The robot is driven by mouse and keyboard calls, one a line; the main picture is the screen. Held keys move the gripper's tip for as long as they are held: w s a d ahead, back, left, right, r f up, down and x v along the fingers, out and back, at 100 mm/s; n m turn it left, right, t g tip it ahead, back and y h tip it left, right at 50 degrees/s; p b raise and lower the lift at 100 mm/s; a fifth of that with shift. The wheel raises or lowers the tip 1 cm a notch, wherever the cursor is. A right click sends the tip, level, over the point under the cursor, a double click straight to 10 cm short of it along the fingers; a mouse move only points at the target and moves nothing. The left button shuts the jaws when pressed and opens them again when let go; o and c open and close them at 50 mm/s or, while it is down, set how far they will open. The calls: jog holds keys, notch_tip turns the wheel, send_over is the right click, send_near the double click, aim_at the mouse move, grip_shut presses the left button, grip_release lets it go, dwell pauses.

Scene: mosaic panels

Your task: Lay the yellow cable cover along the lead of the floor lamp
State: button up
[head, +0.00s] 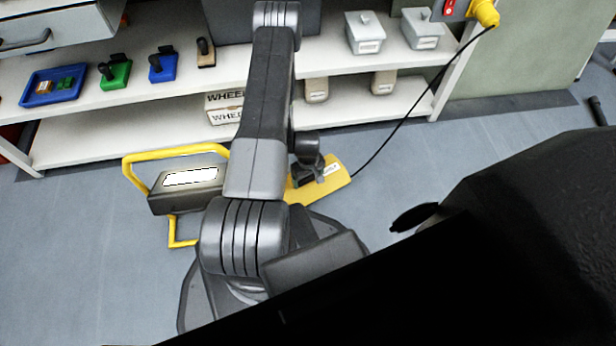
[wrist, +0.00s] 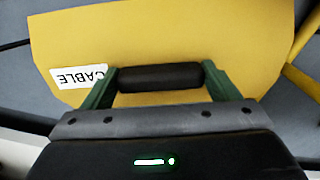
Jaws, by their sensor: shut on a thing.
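The yellow cable cover (head: 337,183) is a flat plate near the floor, right of the lamp. It fills much of the wrist view (wrist: 190,35), with a white CABLE label and a dark bar handle. My gripper (head: 312,172) is shut on that handle, its green fingers at the handle's two ends in the wrist view (wrist: 160,78). The floor lamp (head: 185,198) has a yellow tube frame and a bright white panel. Its black lead (head: 400,122) runs from a yellow plug (head: 485,13) down to the cover's right end. I cannot tell whether the cover touches the floor.
A white shelf unit (head: 120,97) stands behind, with a blue tray (head: 55,98), coloured blocks with handles, boxes marked WHEEL (head: 226,116) and grey containers. Open grey floor (head: 75,240) lies left of the lamp. My arm hides part of the lamp and cover.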

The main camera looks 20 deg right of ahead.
aim_at(308, 185)
jog(key=shift+f+b, duration=1.7)
jog(key=shift+f, duration=1.05)
jog(key=shift+f, duration=0.75)
jog(key=o, duration=1.5)
notch_tip(308, 185, up, 14)
jog(key=p, duration=0.5)
